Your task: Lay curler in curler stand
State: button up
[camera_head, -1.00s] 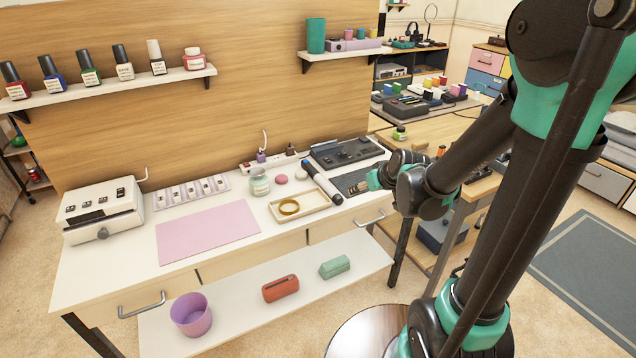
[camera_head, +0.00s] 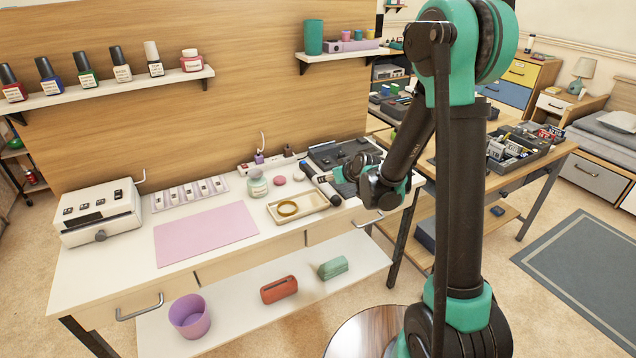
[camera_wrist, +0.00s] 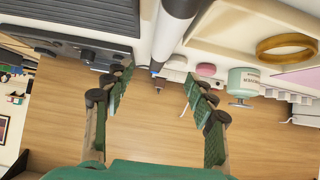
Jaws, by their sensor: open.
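The wand, which looks like the curler (camera_head: 320,186), is black and white and lies on the white desk near its right end. In the wrist view the curler (camera_wrist: 172,35) runs between the lines of my open fingers, with a dark end at the top edge. My gripper (camera_wrist: 155,82) is open and empty, its fingers to either side of the curler's line; I cannot tell the remaining gap. In the head view my gripper (camera_head: 338,175) is at the curler, partly hidden by my arm. I cannot tell for certain which thing is the curler stand; a dark flat unit (camera_head: 338,152) lies behind the curler.
A cream tray (camera_head: 318,209) with a yellow ring (camera_head: 287,208) lies left of the curler. A labelled jar (camera_head: 257,186) and a pink puck (camera_head: 279,180) stand behind it. A power strip (camera_head: 272,163) lies at the wall. The pink mat (camera_head: 205,235) is clear.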

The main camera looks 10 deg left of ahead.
aim_at(326, 185)
jog(key=x, duration=0.4)
jog(key=shift+w+a+f, duration=0.1)
jog(key=shift+w+f, duration=0.05)
jog(key=shift+s+x, duration=0.2)
jog(key=shift+x, duration=2.55)
jog(key=shift+f, duration=0.2)
grip_shut()
